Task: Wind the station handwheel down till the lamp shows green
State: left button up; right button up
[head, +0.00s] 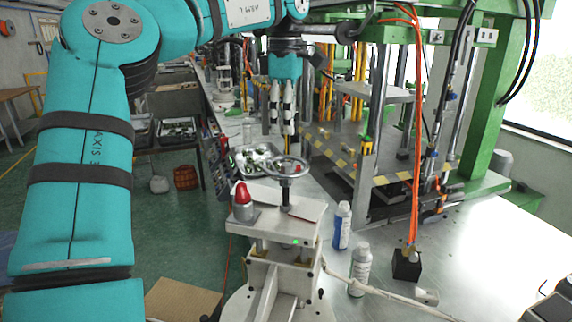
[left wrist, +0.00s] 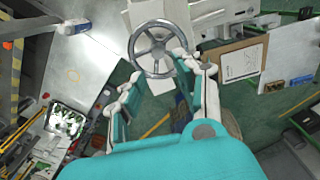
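The station (head: 262,234) stands in the middle of the head view, with a grey handwheel (head: 285,170) on an upright dark screw. A small green light (head: 296,241) glows on the front edge of its top plate. My left gripper (head: 281,128) points down just above and behind the wheel, fingers apart and empty. In the left wrist view the wheel (left wrist: 158,47) shows beyond the spread fingertips (left wrist: 158,70); contact cannot be told. My right gripper is not in view.
A blue-labelled bottle (head: 342,226) and a white bottle (head: 360,268) stand right of the station. A black block (head: 407,265) with orange hoses is farther right. A metal tray (head: 250,158) lies behind the wheel. A green-framed machine fills the back right.

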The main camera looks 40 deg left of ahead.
aim_at(286, 164)
pick_arm(q)
jog(key=f, duration=0.4)
jog(key=f+p, duration=0.1)
jog(key=shift+w+a+f, duration=0.25)
jog(key=shift+f, duration=0.15)
jog(key=f, duration=0.1)
jog(key=f+p, duration=0.1)
jog(key=f, duration=0.1)
jog(key=shift+s+d, duration=0.1)
jog(key=shift+s, duration=0.1)
jog(key=shift+w+f, duration=0.15)
jog(key=shift+f, duration=0.35)
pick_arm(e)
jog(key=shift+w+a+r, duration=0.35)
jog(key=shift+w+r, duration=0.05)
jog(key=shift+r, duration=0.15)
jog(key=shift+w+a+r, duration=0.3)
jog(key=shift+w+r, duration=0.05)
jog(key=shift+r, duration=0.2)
pick_arm(q)
jog(key=shift+c, duration=0.3)
jog(key=c, duration=0.5)
grip_shut()
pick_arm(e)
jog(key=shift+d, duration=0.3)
